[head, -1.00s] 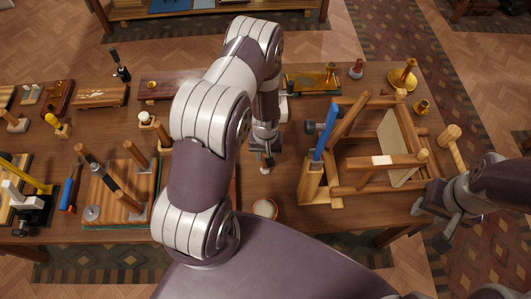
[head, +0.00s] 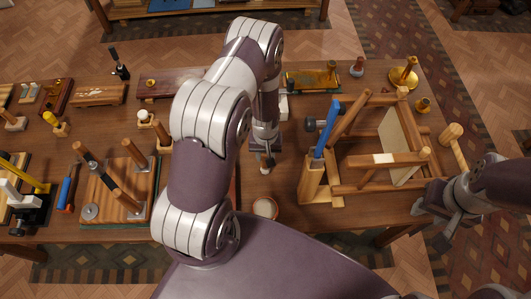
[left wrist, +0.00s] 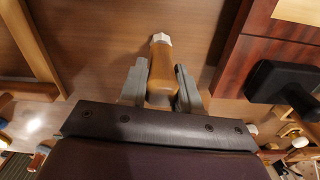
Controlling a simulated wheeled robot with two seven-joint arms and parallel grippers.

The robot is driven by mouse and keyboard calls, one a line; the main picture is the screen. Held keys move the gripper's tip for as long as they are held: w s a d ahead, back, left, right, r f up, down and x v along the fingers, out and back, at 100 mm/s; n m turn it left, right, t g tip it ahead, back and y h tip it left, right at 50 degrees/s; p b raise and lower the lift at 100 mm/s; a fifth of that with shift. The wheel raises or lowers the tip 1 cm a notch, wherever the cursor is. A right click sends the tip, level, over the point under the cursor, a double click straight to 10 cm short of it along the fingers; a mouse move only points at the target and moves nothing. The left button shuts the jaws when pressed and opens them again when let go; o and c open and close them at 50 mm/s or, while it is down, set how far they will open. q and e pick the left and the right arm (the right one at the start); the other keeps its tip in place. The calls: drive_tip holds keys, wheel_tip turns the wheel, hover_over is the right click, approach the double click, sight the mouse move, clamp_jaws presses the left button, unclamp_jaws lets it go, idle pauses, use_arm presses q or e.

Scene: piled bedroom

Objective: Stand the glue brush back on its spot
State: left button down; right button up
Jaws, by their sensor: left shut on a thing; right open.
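The glue brush (left wrist: 161,72) has a tan wooden handle and a whitish end. My left gripper (left wrist: 160,85) is shut on its handle in the left wrist view, one finger on each side. In the head view the brush's pale end (head: 265,169) shows just below my left gripper (head: 265,148), above the workbench. I cannot tell whether it touches the bench top. My right gripper (head: 443,217) is open and empty by the bench's right edge. My left arm hides part of the bench's middle.
A wooden stool frame (head: 350,187) lies right of my left gripper, beside a wooden block holding a blue-handled tool (head: 327,128). A small round pot (head: 264,208) stands in front of the brush. A board with clamps (head: 118,205) is at left. Bare bench shows around the brush.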

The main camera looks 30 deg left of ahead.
use_arm(q)
drive_tip(key=shift+f, duration=0.3)
drive_tip(key=c, duration=0.7)
unclamp_jaws()
drive_tip(key=shift+r, duration=0.1)
wheel_tip(320, 180, up, 8)
drive_tip(key=p, duration=0.6)
